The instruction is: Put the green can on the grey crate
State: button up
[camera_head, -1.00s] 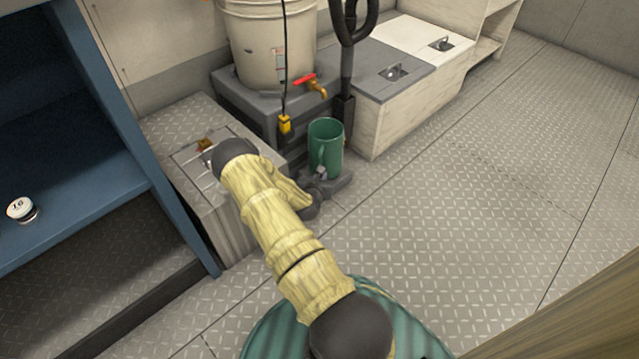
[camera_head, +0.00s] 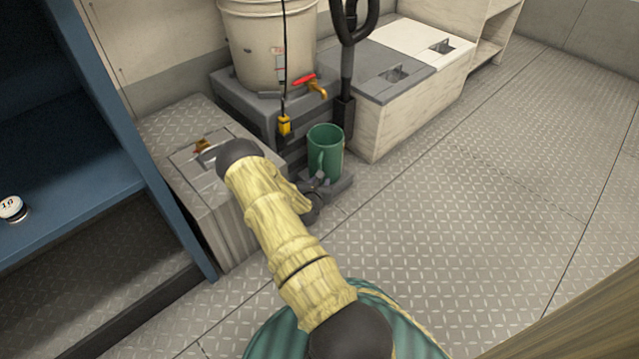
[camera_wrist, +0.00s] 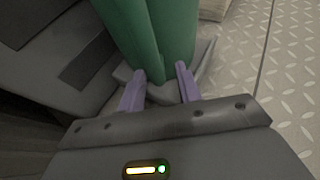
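The green can (camera_head: 326,155), mug-shaped with a handle, stands upright beside the dark grey crate (camera_head: 256,106), at its right front. The crate is a dark block bearing a large bucket. My gripper (camera_head: 320,180) is low in front of the can, on its handle side. In the wrist view, the two purple fingers (camera_wrist: 160,80) are apart, their tips at the lower part of the can (camera_wrist: 170,35). The can's lower end or handle shows just beyond and between the tips; contact is not clear. The can's top is out of the wrist view.
The white bucket (camera_head: 268,45) covers much of the crate's top; a red-handled tap (camera_head: 305,80) sits at its front. A black upright pole (camera_head: 346,80) stands close behind the can. A metal-topped box (camera_head: 185,130) is left, a blue shelf (camera_head: 110,180) farther left. Floor right is clear.

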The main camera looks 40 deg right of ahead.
jog(key=p+v, duration=0.7)
jog(key=v, duration=0.5)
